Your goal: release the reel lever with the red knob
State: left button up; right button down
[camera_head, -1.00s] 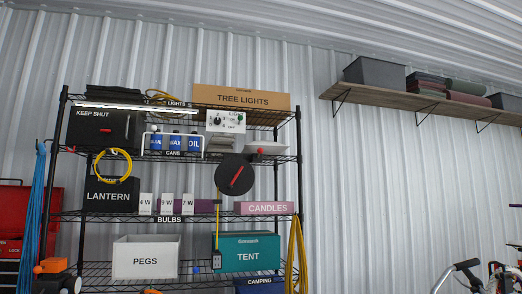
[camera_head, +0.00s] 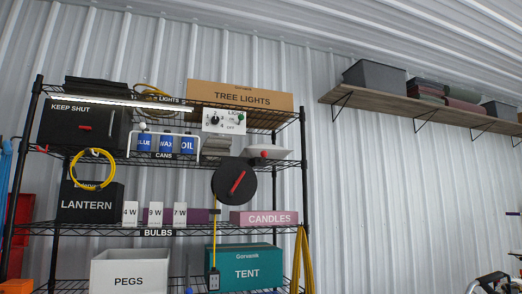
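A black round reel (camera_head: 228,184) with a red bar (camera_head: 238,182) slanted across its face hangs at the front of the black wire shelf, right of centre. Just above and right of the reel, a small round red knob (camera_head: 264,155) shows in front of a white unit (camera_head: 277,152). Whether the knob's lever joins the reel is too small to tell. Neither of my grippers is in view.
The wire shelf (camera_head: 303,180) holds a tree lights box (camera_head: 240,97), a switch panel (camera_head: 224,121), cans, a lantern box (camera_head: 90,203), a pegs bin (camera_head: 130,270), a tent box (camera_head: 245,267) and a candles box (camera_head: 263,218). A wall shelf (camera_head: 430,108) is at right.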

aim_at(263, 153)
jog(key=i+j+z, duration=0.1)
jog(key=i+j, duration=0.65)
jog(key=i+j+z, duration=0.1)
jog(key=i+j, duration=0.6)
jog(key=j, duration=0.2)
